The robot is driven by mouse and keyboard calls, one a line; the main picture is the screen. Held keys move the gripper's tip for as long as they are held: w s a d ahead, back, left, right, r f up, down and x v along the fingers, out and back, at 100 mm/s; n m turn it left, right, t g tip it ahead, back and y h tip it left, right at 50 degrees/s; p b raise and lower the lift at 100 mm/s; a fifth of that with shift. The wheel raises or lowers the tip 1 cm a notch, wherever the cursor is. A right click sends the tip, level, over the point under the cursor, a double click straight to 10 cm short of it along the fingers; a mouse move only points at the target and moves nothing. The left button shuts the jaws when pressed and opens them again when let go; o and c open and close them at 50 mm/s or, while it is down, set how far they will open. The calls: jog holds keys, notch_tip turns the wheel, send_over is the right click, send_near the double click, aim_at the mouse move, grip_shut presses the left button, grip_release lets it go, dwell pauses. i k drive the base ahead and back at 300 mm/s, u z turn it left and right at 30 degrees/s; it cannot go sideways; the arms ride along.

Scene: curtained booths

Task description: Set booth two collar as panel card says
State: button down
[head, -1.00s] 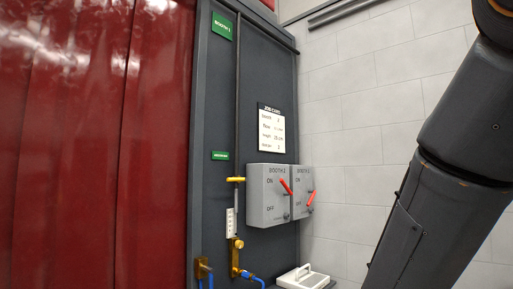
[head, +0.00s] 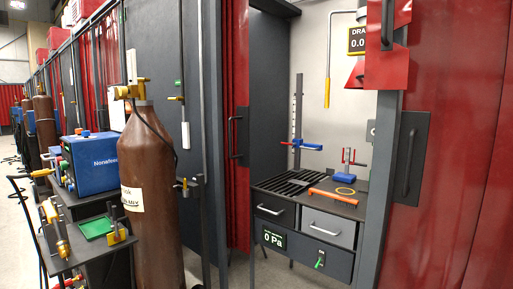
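A dark upright post (head: 298,108) with hole-like marks stands inside the open booth, at the back of its bench. A blue piece with a red end (head: 303,145), which looks like the collar, sits low on this post, a little above the bench. The panel card is out of view now; a white job card shows only in the earlier frame, its small print mostly unreadable. My gripper is not in view.
The booth bench (head: 333,205) has a slatted grille, an orange bar (head: 333,196), a yellow ring (head: 345,191) and a blue-based stand (head: 346,175). Red curtains (head: 237,120) flank the opening. A brown gas cylinder (head: 150,195) and a cart with a blue box (head: 90,160) stand left.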

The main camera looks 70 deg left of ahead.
aim_at(315, 146)
jog(key=u, duration=2.3)
jog(key=i, duration=0.8)
jog(key=u, duration=0.3)
jog(key=i, duration=1.6)
jog(key=z, duration=0.25)
